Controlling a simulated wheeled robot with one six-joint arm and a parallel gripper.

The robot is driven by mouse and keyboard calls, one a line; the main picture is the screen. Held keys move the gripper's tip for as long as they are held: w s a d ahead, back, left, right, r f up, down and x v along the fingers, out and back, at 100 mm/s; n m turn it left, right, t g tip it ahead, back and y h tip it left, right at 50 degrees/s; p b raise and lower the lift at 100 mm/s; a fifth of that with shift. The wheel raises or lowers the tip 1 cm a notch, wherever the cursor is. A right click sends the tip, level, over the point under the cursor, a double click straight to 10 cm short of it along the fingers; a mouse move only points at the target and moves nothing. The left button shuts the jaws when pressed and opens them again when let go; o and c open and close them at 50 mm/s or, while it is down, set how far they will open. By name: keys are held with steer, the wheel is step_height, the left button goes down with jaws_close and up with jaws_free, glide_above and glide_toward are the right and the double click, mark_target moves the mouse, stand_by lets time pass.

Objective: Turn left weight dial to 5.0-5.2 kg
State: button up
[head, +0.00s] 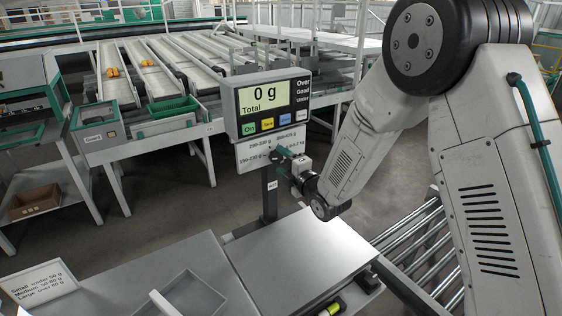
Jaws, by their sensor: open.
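The scale display (267,103) reads "0 g" and "Total", with colored buttons below. Under it hangs a white panel (250,150) printed with weight ranges, including one at lower right that seems to end in "5.2 kg". My gripper (281,154) is open in front of the panel's lower middle, with its teal fingertips pointing toward it. The dial itself cannot be made out; my gripper and wrist cover that part of the panel. I cannot tell whether the fingers touch or surround anything there.
The bare scale platform (300,255) lies below my gripper, with a dark post (269,193) behind it. A grey tray (190,295) and a size sign (38,285) stand at lower left. A roller conveyor (425,245) is at right. Sorting lanes and a green crate (172,107) are behind.

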steer(key=shift+w+a, duration=0.35)
steer(key=shift+w, duration=0.2)
steer(key=c, duration=0.9)
steer(key=shift+c, duration=0.2)
